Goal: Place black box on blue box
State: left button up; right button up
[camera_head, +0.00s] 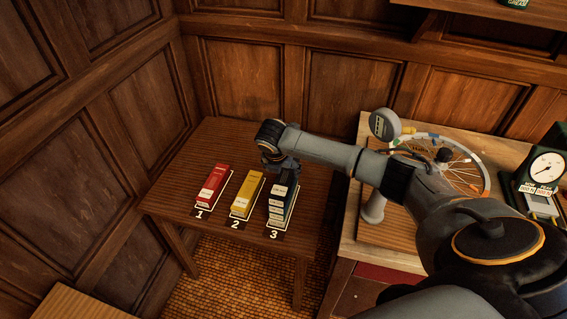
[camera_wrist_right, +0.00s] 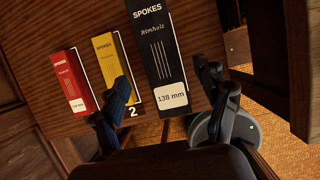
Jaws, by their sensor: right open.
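The black box (camera_head: 283,186) sits at spot 3 on the small wooden table, on top of what looks like the blue box (camera_head: 275,213). The blue box is mostly covered. In the right wrist view the black box (camera_wrist_right: 158,50) shows its "SPOKES" face and a white 138 mm label. My right gripper (camera_head: 277,162) is just above the far end of the black box. In the wrist view its fingers (camera_wrist_right: 162,76) are spread on either side of the box, open. Whether they touch it I cannot tell. My left gripper is not in view.
A red box (camera_head: 213,184) lies at spot 1 and a yellow box (camera_head: 246,195) at spot 2, close to the left. A workbench (camera_head: 350,236) with a spoked wheel (camera_head: 462,160) and a dial gauge (camera_head: 546,167) stands to the right. The table's back left is clear.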

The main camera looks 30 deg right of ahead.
jog(key=p+v, duration=0.5)
jog(key=shift+r, duration=0.2)
